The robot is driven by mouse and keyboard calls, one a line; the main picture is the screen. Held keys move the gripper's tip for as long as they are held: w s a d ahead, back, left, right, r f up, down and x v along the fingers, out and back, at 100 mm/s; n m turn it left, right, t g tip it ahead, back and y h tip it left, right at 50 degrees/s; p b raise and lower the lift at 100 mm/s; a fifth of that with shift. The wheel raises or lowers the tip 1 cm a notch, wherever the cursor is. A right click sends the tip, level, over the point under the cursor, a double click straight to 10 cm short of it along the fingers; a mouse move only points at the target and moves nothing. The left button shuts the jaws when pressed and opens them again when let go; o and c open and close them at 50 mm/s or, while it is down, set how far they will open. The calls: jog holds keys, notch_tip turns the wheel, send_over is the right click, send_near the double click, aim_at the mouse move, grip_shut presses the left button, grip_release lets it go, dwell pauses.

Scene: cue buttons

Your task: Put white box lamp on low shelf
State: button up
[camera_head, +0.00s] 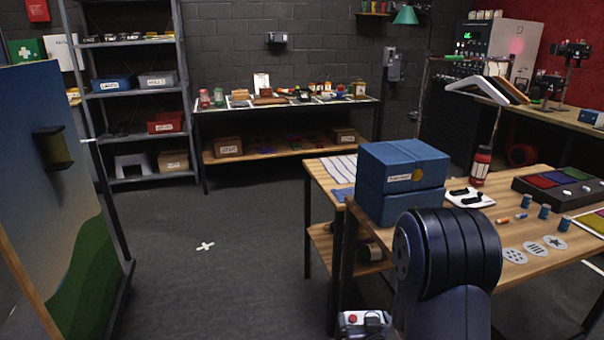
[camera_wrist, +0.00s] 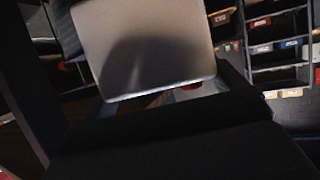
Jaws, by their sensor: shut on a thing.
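A pale, flat-faced box, which looks like the white box lamp (camera_wrist: 145,45), fills the upper middle of the wrist view. My gripper (camera_wrist: 150,106) is shut on it, with dark gripper parts below and beside it. A shadow covers part of its face, and its other sides are hidden. In the head view, a small white box with a red top (camera_head: 353,320) shows at the bottom edge beside my arm; I cannot tell if it is the same box. The back bench has a low wooden shelf (camera_head: 285,150). The metal rack has a low shelf (camera_head: 150,180) too.
A blue box (camera_head: 403,165) stands on the near wooden table (camera_head: 515,245), which has a lower shelf (camera_head: 320,238). A painted panel (camera_head: 60,200) stands at left. Cardboard boxes (camera_head: 228,147) occupy both ends of the back bench's low shelf.

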jog(key=r+p, duration=0.8)
jog(key=shift+w+r, duration=0.25)
jog(key=s+f, duration=0.4)
jog(key=f, duration=0.1)
jog(key=shift+s+f, duration=0.2)
jog(key=shift+f, duration=0.05)
